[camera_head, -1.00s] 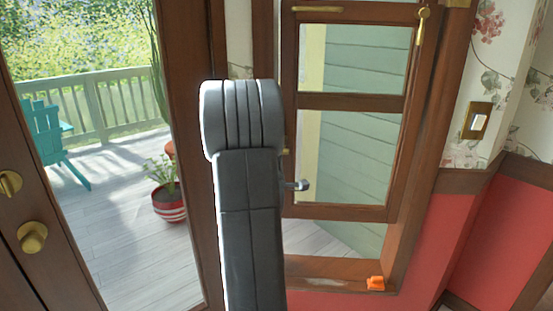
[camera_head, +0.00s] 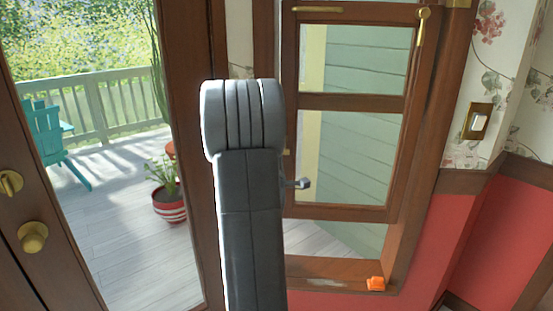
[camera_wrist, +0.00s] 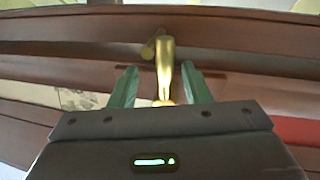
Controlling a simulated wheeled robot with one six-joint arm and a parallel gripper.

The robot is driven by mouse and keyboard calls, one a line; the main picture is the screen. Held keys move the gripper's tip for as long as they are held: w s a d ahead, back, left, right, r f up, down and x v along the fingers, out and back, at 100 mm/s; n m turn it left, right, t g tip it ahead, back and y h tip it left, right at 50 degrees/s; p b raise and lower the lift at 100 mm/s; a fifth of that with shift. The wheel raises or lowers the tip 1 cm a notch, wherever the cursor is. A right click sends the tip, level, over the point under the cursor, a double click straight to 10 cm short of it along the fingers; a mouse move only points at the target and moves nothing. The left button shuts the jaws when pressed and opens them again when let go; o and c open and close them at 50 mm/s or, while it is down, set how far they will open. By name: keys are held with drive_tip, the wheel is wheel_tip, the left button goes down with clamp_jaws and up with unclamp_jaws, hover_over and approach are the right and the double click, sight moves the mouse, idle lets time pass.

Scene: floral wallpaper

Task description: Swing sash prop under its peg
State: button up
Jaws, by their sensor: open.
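In the wrist view, a brass lever-like piece (camera_wrist: 165,68), which looks like the sash prop, stands upright between the two green fingers of my gripper (camera_wrist: 153,88). The fingers are open, with a gap on each side of the brass. A rounded brass knob (camera_wrist: 147,50) sits just left of its upper end; I cannot tell if this is the peg. In the head view, my own arm hides the gripper and this brass piece. The wooden window sash (camera_head: 345,102) shows right of my arm, with a brass lever (camera_head: 420,27) at its upper right and a brass bar (camera_head: 318,9) along its top.
A small orange object (camera_head: 376,283) lies on the window sill (camera_head: 325,271). A light switch (camera_head: 476,122) is on the wallpaper at right. A door with a brass knob (camera_head: 33,237) stands at left, with a porch beyond its glass.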

drive_tip(key=b+v, duration=0.1)
drive_tip(key=v, duration=1.2)
drive_tip(key=shift+s, duration=0.4)
drive_tip(key=shift+w+f, duration=0.1)
drive_tip(key=p+x, duration=0.1)
drive_tip(key=x, duration=1.2)
drive_tip(key=shift+w, duration=0.3)
